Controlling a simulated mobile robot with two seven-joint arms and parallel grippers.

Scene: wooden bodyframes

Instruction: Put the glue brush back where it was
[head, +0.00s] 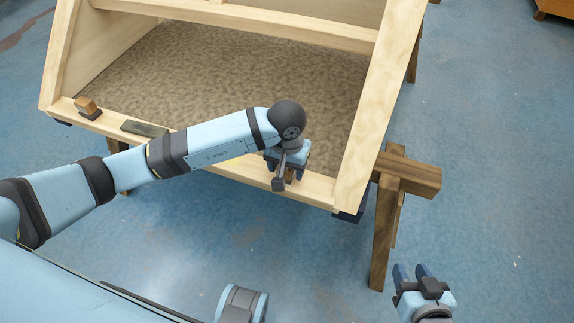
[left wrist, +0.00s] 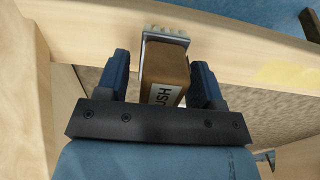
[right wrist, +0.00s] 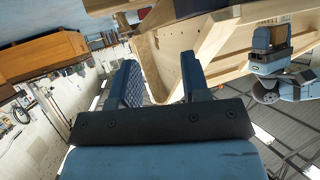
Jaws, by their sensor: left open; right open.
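The glue brush, a brown block-like handle with a white label (left wrist: 166,72), a metal band and pale bristles, shows in the left wrist view between my left fingers. It is at the pale wooden front rail of the frame (head: 315,188). My left gripper (head: 286,170) is open over the rail, with one finger on each side of the handle and a small gap showing on each side. In the head view the brush is mostly hidden by my gripper. My right gripper (head: 412,273) is open and empty, low at the right, away from the frame.
A small wooden block with a dark base (head: 87,105) and a flat grey-green piece (head: 145,128) lie on the rail's left part. A brown patterned panel (head: 230,75) fills the frame. A trestle leg (head: 386,235) stands near my right gripper. The blue floor is clear at right.

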